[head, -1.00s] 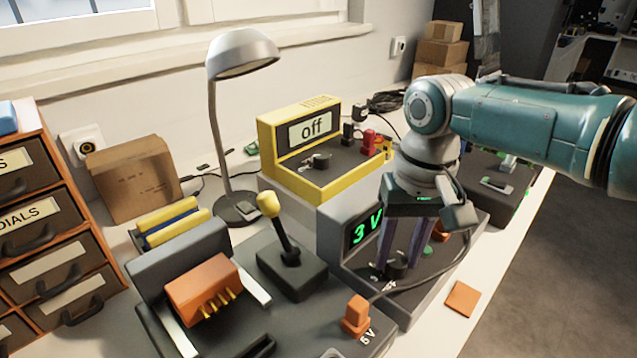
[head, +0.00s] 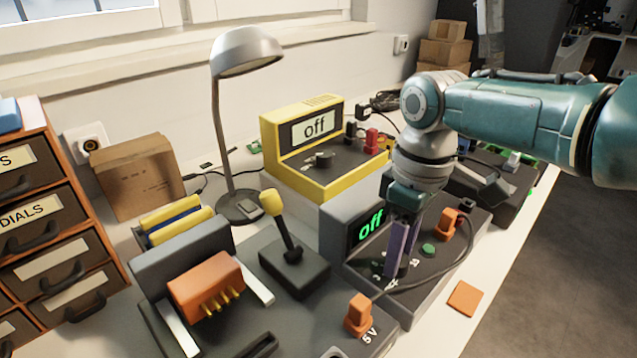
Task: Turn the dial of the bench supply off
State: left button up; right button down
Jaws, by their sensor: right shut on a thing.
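The bench supply is a grey box (head: 338,228) right of the middle, and its display (head: 371,226) reads "off" in green. My right gripper (head: 396,266) points down onto its sloping dark panel. The purple fingers are shut on the dial, which they mostly hide. A green button (head: 428,249) and an orange plug (head: 452,221) with a grey cable sit on the same panel, right of the fingers. My left gripper is not in view.
A yellow instrument (head: 330,190) behind also reads "off". A lamp (head: 246,50), a yellow-knobbed lever (head: 272,202) and a grey fixture with an orange block (head: 205,285) stand left. An orange square (head: 465,298) lies near the bench's right edge.

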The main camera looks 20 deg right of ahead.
jog(key=shift+n, duration=0.6)
jog(key=shift+c, duration=2.3)
grip_release()
notch_tip(320, 180, up, 10)
jog(key=p, duration=0.4)
jog(key=shift+d, duration=0.2)
jog(key=shift+w, duration=0.1)
